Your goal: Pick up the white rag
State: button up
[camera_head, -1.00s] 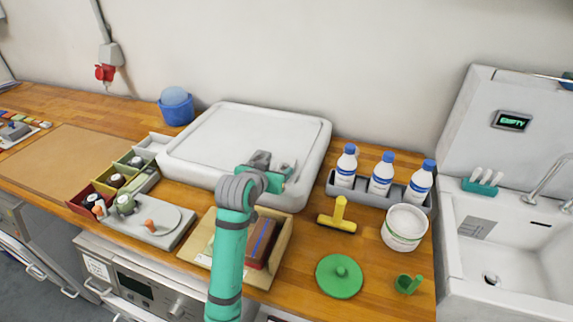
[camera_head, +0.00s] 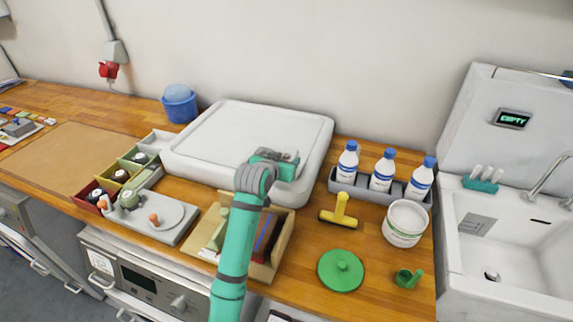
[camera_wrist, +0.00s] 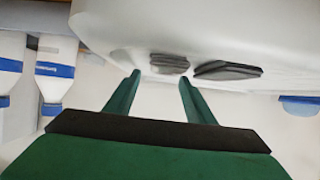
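I cannot make out a white rag in either view. My gripper (camera_wrist: 158,88) is open in the wrist view, its two green fingers apart with nothing between them. In the head view the wrist hangs over the front right part of a large white slab-like unit (camera_head: 250,125), and the fingertips cannot be made out there. In the wrist view, a pale rounded surface with two dark grey pads (camera_wrist: 228,70) lies beyond the fingertips.
Blue-capped bottles (camera_head: 382,170) stand in a grey tray right of my arm, with a yellow T-shaped tool (camera_head: 340,212), white tub (camera_head: 404,224) and green lid (camera_head: 340,271). A blue bucket (camera_head: 180,108) stands back left. A wooden box (camera_head: 278,243) lies partly behind my arm.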

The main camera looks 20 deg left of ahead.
notch_tip(320, 180, down, 2)
jog(key=shift+d+f+g, duration=0.15)
jog(key=shift+f+g, duration=0.1)
jog(key=shift+g, duration=0.05)
jog(key=c, duration=0.8)
jog(key=shift+o, duration=0.2)
jog(key=shift+d, duration=0.15)
jog(key=shift+d+r, duration=0.1)
jog(key=shift+d, duration=0.05)
jog(key=shift+w+r, duration=0.15)
jog(key=shift+r, duration=0.3)
notch_tip(320, 180, up, 2)
jog(key=shift+d+r, duration=0.1)
jog(key=shift+r, duration=0.1)
grip_shut()
jog(key=s+d+r, duration=0.3)
jog(key=s+r, duration=0.7)
jog(key=s, duration=0.3)
jog(key=shift+s+d+r, duration=0.15)
jog(key=shift+d, duration=0.2)
